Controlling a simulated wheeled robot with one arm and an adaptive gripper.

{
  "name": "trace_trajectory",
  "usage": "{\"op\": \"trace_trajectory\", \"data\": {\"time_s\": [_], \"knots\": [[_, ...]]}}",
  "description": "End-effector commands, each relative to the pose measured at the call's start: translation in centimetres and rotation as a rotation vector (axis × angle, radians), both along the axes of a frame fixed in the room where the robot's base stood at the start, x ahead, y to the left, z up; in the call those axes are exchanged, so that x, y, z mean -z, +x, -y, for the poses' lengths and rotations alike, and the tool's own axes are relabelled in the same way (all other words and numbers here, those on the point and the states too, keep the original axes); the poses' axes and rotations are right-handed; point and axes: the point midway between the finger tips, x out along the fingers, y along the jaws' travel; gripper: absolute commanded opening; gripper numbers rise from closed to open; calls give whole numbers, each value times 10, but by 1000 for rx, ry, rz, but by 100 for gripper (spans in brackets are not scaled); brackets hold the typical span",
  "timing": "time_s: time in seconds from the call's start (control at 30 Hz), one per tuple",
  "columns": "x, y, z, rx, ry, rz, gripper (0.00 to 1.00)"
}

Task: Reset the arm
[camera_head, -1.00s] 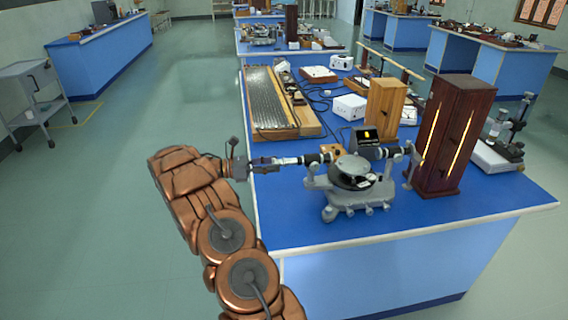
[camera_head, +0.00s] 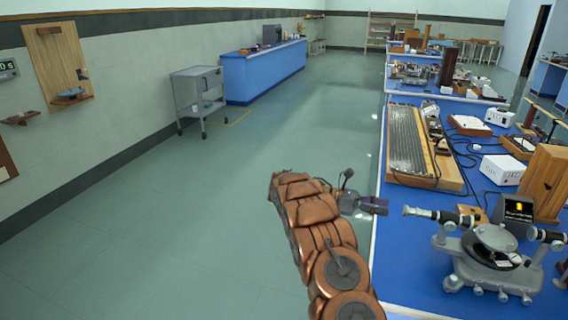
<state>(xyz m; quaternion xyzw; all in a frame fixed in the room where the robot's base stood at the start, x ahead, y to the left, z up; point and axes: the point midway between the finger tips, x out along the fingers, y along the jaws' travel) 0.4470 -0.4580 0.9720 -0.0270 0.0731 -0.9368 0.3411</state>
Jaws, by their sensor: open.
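My arm (camera_head: 322,235) is copper-coloured and rises from the bottom of the head view, left of the blue bench. My gripper (camera_head: 378,206) points right at the bench's left edge. Its jaws look open, with nothing visible between them. The grey spectrometer (camera_head: 490,262) stands on the bench to the right of the gripper, its telescope tube pointing left toward it. A gap shows between the jaws and the tube's end.
The blue bench (camera_head: 400,268) holds a long ribbed board (camera_head: 406,140), a white box (camera_head: 503,169) and a wooden box (camera_head: 545,180). A grey cart (camera_head: 199,95) stands by the left wall. The floor left of my arm is clear.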

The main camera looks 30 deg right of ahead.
Motion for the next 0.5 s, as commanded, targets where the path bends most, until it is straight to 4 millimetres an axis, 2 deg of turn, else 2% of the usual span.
{"op": "trace_trajectory", "data": {"time_s": [0.27,0.5], "knots": [[-5,-1,-4,-2,1,18,51],[-29,-10,-29,-10,9,143,51]]}}
